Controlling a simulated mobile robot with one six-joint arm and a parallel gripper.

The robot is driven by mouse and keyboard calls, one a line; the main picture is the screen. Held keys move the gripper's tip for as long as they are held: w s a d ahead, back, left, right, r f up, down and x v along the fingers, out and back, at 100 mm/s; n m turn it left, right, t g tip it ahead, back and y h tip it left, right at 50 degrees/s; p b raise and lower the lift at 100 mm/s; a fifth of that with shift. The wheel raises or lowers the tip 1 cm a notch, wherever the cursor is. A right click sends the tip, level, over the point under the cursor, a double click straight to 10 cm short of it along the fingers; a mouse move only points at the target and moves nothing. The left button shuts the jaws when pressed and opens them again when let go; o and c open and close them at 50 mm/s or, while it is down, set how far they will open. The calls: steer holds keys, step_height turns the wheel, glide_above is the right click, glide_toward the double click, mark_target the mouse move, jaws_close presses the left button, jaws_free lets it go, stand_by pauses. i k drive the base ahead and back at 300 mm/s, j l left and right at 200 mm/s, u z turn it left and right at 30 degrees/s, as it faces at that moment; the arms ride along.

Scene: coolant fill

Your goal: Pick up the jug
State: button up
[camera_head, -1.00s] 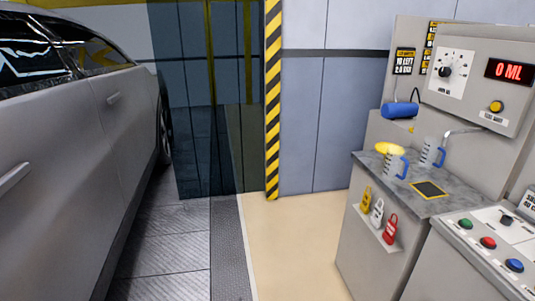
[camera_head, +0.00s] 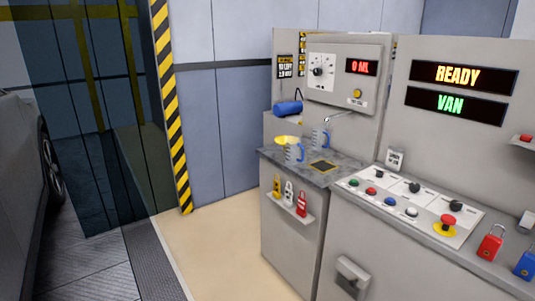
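The farther jug (camera_head: 317,139) stands behind and to the right, close to a thin spout (camera_head: 338,116) from the dispenser (camera_head: 348,72). My gripper is not in view.
A yellow-bordered dark square (camera_head: 322,167) marks the counter. A blue cylinder (camera_head: 287,108) is behind. A control panel (camera_head: 410,204) adjoins on the right. Bare floor (camera_head: 215,250) lies left of the counter; a striped post (camera_head: 170,110) stands behind.

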mark_target(293, 145)
steer(key=i+j, duration=0.2)
steer(key=i, duration=0.25)
steer(key=i+j, duration=0.15)
steer(key=i, duration=0.35)
steer(key=i+j, duration=0.15)
steer(key=i, duration=0.3)
steer(key=i+j+z, duration=0.1)
steer(key=i, duration=0.35)
steer(key=i+j, duration=0.3)
steer(key=i, duration=0.15)
steer(key=i+j, duration=0.2)
steer(key=i, duration=0.25)
steer(key=i+j, duration=0.25)
steer(key=i, duration=0.2)
steer(key=l+z, duration=0.05)
